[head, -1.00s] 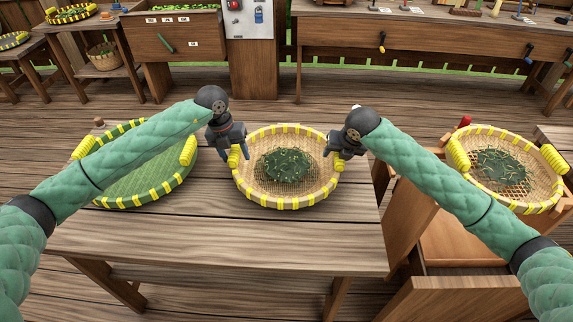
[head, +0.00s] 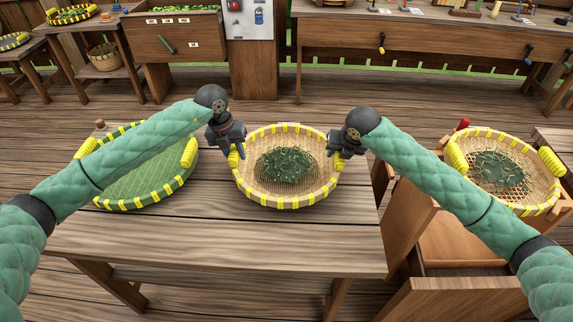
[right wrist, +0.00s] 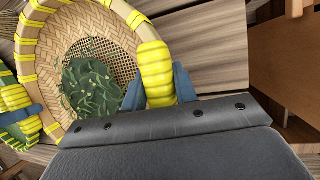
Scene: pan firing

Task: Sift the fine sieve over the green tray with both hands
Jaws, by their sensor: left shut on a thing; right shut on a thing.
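The fine sieve (head: 250,183), a round woven basket with a mesh centre and yellow-wrapped rim, is at the table's middle right. A heap of dark green leaves (head: 287,165) lies in it. My left gripper (head: 236,156) is shut at the sieve's left side; its hold is mostly hidden. My right gripper (head: 338,158) is at the right side, and the right wrist view shows its blue fingers on either side of the yellow handle (right wrist: 155,72). The green tray (head: 150,185), with yellow handles, is to the left, apart from the sieve in the head view. It looks empty.
Another sieve with leaves (head: 510,202) rests on a wooden stand to the right. The wooden table (head: 215,240) is clear at its front. A workbench (head: 440,40) with tools stands across the back.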

